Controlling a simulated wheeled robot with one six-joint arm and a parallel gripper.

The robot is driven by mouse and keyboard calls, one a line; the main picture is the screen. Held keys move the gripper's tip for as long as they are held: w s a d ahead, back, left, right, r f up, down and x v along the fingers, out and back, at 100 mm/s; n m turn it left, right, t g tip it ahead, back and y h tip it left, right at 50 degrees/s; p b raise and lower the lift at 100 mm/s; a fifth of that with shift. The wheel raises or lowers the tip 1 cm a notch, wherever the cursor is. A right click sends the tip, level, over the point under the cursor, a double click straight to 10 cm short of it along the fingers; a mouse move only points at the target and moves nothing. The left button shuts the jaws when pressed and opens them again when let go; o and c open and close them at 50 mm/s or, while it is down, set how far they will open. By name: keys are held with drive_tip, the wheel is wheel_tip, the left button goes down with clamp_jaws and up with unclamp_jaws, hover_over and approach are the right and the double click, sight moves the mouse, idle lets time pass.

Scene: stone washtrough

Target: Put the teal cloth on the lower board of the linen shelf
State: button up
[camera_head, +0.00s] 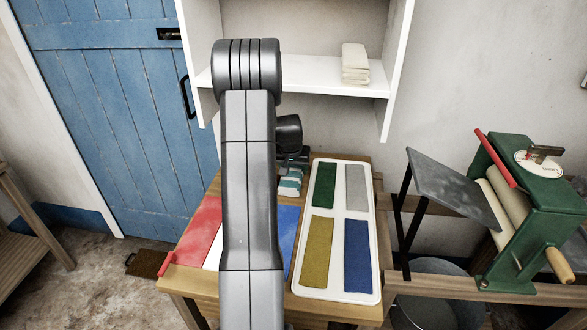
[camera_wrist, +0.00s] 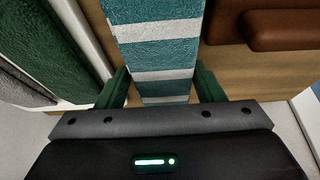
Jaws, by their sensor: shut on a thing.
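The teal cloth with white stripes (camera_wrist: 155,40) fills the upper middle of the wrist view, between the two green fingers of my gripper (camera_wrist: 162,88). My gripper is shut on it. In the head view a small part of the teal cloth (camera_head: 290,184) shows low over the wooden table, beside my arm. My arm hides much of the gripper there. I cannot tell whether the cloth touches the table. The white linen shelf (camera_head: 310,86) stands behind the table. One board shows clearly, with folded cream linens (camera_head: 355,64) at its right; its left part is behind my arm.
A white tray (camera_head: 336,230) on the wooden table (camera_head: 335,309) holds green, grey, mustard and blue cloths. Red fabric (camera_head: 197,230) lies at the table's left. Brown objects (camera_wrist: 285,30) lie close right in the wrist view. A green mangle (camera_head: 525,220) stands right. The shelf board's middle is clear.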

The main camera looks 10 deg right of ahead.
drive_tip(key=shift+f, duration=0.3)
drive_tip(key=shift+f, duration=0.15)
drive_tip(key=o, duration=1)
